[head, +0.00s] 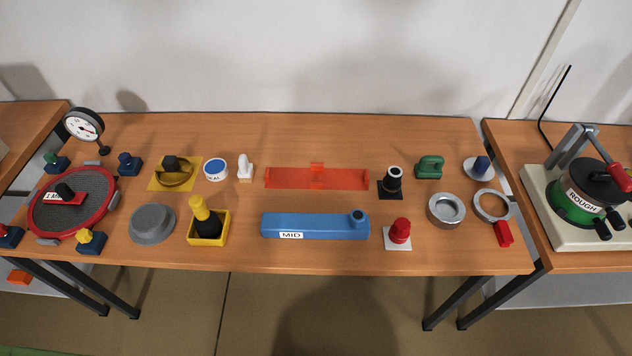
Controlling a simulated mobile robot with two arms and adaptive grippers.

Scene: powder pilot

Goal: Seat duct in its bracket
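Nothing sits on the orange-red piece. Neither of my grippers is in view.
A black fitting (391,181) on a dark base stands right of the orange-red piece. A red knob (400,231) on a white plate stands right of the blue block. A yellow bin (222,240) with a black-and-yellow item stands left. The table (330,133) is clear at the back.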

